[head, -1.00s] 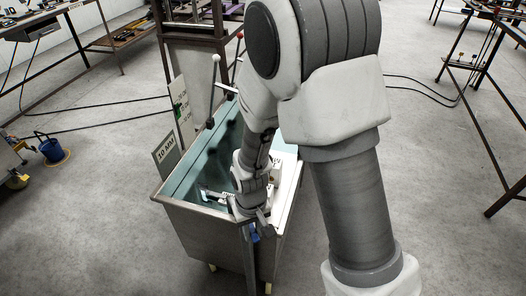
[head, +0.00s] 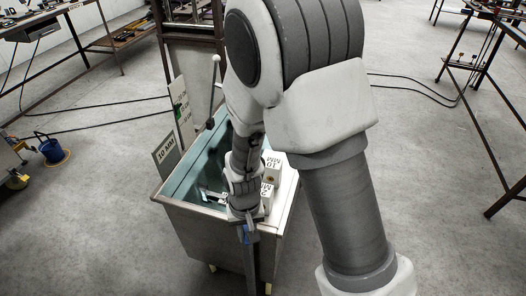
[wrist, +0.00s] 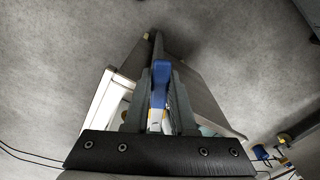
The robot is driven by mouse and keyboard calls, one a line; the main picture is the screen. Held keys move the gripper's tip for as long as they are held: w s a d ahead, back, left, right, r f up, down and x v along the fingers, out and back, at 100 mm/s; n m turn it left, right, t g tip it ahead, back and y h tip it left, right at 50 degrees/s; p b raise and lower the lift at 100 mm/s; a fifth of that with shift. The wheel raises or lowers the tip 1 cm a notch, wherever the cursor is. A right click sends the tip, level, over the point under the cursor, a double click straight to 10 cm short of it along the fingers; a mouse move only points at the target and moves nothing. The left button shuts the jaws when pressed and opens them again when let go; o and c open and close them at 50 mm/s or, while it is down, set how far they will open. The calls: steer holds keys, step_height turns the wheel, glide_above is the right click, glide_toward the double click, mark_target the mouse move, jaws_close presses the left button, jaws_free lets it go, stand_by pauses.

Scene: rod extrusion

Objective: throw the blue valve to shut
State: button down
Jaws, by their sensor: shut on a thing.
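The blue valve handle (wrist: 161,78) lies between the two fingers of my gripper (wrist: 158,88) in the wrist view, and the fingers are shut on it. Part of the handle and the valve body are hidden by the gripper and the tank edge.
White blocks marked in MM (head: 272,168) sit at the tank's right side. A tall lever with a white knob (head: 215,60) stands behind. Open floor lies around the tank.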

steer(key=shift+a+m, duration=0.55)
steer(key=shift+m, duration=0.45)
steer(key=shift+w+a+m+p, duration=0.1)
steer(key=shift+a+m+p, duration=0.5)
steer(key=shift+m, duration=0.4)
steer(key=shift+a+m, duration=0.2)
steer(key=shift+m, duration=0.2)
steer(key=c, duration=0.7)
jaws_free()
steer(key=shift+o, duration=0.2)
